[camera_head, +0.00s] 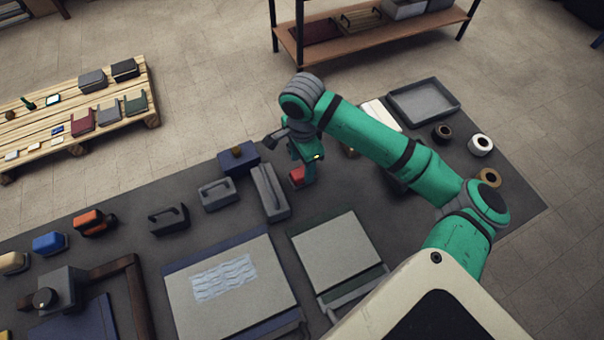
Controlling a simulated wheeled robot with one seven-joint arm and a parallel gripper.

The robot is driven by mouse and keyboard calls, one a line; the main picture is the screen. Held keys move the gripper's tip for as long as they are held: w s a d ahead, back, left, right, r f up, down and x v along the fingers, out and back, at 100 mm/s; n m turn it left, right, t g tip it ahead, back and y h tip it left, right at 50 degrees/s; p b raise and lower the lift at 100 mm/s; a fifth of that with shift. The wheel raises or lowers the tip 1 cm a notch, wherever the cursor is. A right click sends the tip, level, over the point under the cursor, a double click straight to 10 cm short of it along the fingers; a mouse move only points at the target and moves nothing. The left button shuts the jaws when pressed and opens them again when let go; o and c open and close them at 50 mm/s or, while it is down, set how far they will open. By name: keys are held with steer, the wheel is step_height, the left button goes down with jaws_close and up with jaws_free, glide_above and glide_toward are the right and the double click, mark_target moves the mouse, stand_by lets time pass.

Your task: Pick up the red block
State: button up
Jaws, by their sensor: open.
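A small red block (297,175) sits on the dark mat, right of the long grey box. My green arm reaches in from the lower right, and my gripper (301,180) is low over the block. The jaws are open, with the red block at or close beside the fingertips. One finger shows to the block's right; the arm's wrist hides part of the area, so I cannot tell whether the fingers touch it.
A long grey box (270,193) and a blue box (238,160) stand close to the left of my gripper. Flat covers (337,249) lie in front. A grey tray (424,117) and several tape rolls (480,145) are at the right. A pallet (60,112) and shelf (375,30) stand behind.

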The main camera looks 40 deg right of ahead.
mark_target(303, 171)
step_height(303, 171, down, 5)
steer(key=shift+r, duration=0.1)
steer(key=shift+c, duration=0.3)
steer(key=c, duration=1.1)
steer(key=shift+o, duration=0.2)
